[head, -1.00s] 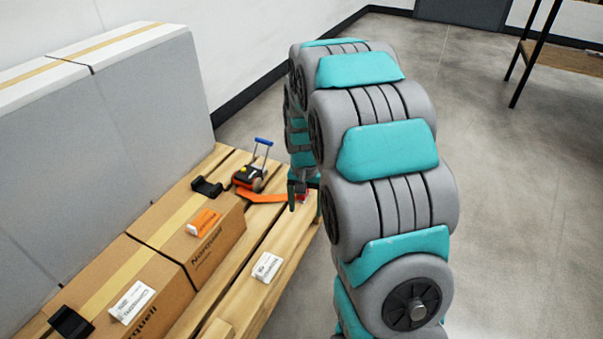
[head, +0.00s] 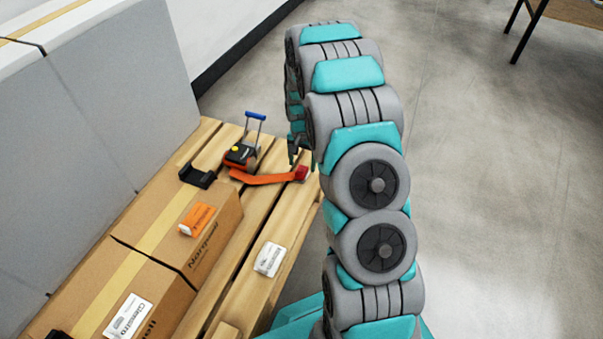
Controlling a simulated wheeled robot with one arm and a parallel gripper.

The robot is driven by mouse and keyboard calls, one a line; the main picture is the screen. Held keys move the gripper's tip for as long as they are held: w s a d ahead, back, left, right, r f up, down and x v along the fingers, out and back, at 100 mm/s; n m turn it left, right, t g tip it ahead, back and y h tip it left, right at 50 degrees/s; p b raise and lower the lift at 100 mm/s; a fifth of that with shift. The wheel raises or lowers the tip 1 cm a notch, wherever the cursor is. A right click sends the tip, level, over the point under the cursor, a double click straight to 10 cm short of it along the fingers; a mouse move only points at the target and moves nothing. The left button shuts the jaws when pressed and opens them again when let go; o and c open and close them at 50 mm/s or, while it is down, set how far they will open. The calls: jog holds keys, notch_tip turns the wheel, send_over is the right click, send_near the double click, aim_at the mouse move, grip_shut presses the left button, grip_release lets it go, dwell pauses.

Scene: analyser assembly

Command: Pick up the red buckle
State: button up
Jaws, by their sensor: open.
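The red buckle (head: 301,173) lies at the right end of an orange strap (head: 262,179), near the right edge of the wooden pallet. The strap runs left to an orange and black device with a blue handle (head: 241,154). My gripper (head: 293,157) is at the far end of my arm, just above and beyond the buckle in the picture. It is small and partly hidden by my arm. It looks apart from the buckle, and its jaws are open with nothing seen in them.
Cardboard boxes (head: 150,262) stand on the wooden pallet (head: 262,218). A black bracket (head: 197,176) and white and orange small boxes lie near the strap. A large grey carton (head: 110,110) stands at left. The floor right of my arm is clear; a table stands far back right.

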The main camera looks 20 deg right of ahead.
aim_at(302, 169)
notch_tip(302, 169, down, 4)
jog(key=shift+a+r, duration=0.1)
jog(key=shift+a, duration=0.05)
jog(key=shift+c, duration=0.2)
grip_shut()
dwell(0.4)
